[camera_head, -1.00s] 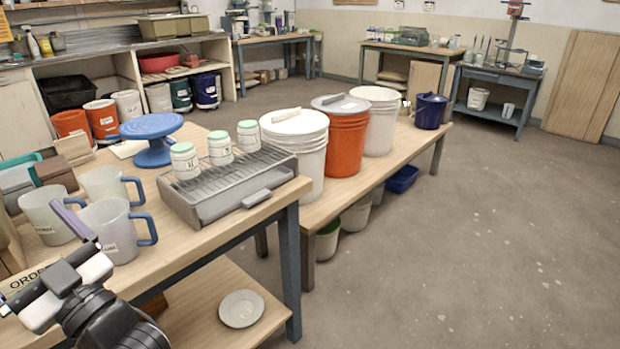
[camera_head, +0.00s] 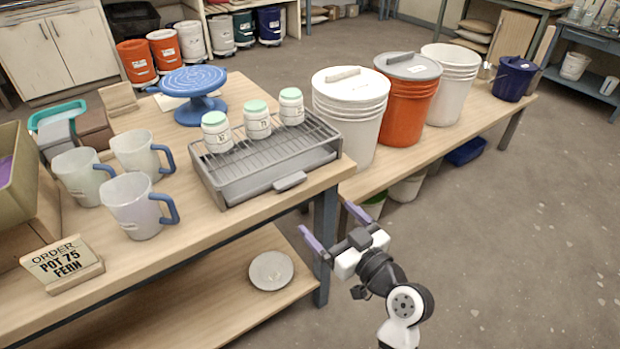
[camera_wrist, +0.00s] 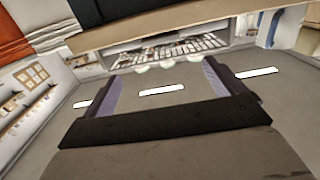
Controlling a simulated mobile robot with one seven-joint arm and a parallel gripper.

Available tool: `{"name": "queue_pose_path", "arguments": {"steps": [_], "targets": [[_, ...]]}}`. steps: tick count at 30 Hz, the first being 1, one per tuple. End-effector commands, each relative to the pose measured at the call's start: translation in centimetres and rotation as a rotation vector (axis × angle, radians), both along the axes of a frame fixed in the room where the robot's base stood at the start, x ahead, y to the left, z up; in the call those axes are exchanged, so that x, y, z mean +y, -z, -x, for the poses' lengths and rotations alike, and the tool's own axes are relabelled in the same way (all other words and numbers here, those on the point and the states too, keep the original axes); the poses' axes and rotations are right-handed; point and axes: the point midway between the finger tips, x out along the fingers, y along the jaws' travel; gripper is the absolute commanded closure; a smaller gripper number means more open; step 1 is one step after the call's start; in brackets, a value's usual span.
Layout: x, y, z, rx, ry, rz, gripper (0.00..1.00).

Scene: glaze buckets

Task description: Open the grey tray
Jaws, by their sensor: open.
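The grey tray (camera_head: 245,190) is a low box under a wire rack on the wooden table, with a light grey handle (camera_head: 290,181) on its front. Three white jars with pale green lids (camera_head: 256,122) stand on the rack. The tray looks closed. My gripper (camera_head: 327,230) is in front of the table's right corner, below and to the right of the handle and apart from it. In the wrist view its two purple fingers (camera_wrist: 160,82) stand wide apart with nothing between them.
Several mugs (camera_head: 140,205) and an order sign (camera_head: 62,264) stand left on the table, with a blue turntable (camera_head: 193,88) behind. Lidded buckets (camera_head: 408,95) stand on the right bench. A plate (camera_head: 271,270) lies on the lower shelf. The floor at right is clear.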

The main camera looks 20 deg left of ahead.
Motion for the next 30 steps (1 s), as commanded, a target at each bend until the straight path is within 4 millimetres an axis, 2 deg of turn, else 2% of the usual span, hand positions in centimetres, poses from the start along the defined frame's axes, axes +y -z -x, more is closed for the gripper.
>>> {"name": "queue_pose_path", "arguments": {"steps": [16,22,30], "targets": [[8.5,-0.3,-6.5,-0.001,-0.002,-0.002,0.05],[10.0,-0.2,-7.8,-0.001,0.001,-0.002,0.05],[10.3,0.0,-8.0,-0.001,0.001,0.0,0.05]]}}
